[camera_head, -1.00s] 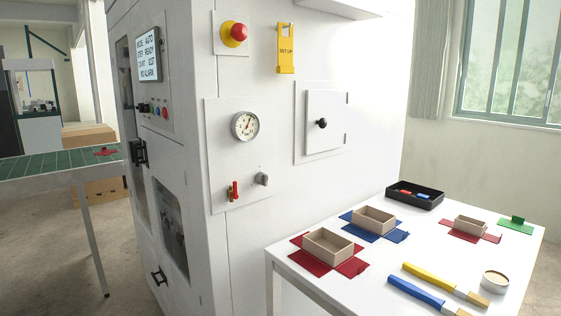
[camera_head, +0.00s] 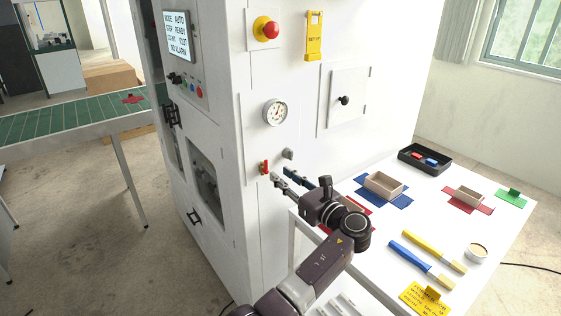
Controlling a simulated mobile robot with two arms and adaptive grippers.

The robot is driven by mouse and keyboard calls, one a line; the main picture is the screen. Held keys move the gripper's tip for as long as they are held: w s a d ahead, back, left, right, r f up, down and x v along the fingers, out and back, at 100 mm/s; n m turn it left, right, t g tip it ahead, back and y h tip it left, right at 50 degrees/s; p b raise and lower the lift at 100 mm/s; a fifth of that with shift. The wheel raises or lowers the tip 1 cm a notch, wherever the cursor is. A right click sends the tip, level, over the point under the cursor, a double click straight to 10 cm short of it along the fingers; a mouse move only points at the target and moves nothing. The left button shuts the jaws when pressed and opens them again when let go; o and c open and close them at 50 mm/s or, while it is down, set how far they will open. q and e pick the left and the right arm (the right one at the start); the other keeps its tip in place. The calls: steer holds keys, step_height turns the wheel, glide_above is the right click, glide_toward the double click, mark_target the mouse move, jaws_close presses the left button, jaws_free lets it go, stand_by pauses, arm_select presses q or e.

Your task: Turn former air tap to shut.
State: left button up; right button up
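The air tap (camera_head: 264,167) has a red handle on a brass-coloured body, low on the former's white front panel. Its handle stands about upright, below the pressure gauge (camera_head: 275,112). My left gripper (camera_head: 280,174) reaches up from the bottom of the view, its fingertips just right of and slightly below the tap. Its two fingers are spread with a gap between them and nothing in it. The fingertips look apart from the handle. My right gripper is not in view.
A grey knob (camera_head: 288,154) sits just above my fingertips. A red emergency stop (camera_head: 267,29) and a yellow tag (camera_head: 314,37) are higher up. The white table (camera_head: 455,204) at right holds box trays, a black tray (camera_head: 425,160) and brushes; my arm partly covers the nearest tray.

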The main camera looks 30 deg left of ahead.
mark_target(267, 164)
arm_select(q)
steer(key=p+x, duration=0.1)
steer(key=x, duration=0.4)
steer(key=shift+a, duration=0.35)
steer(key=shift+w+a, duration=0.3)
steer(key=shift+a, duration=0.1)
jaws_close()
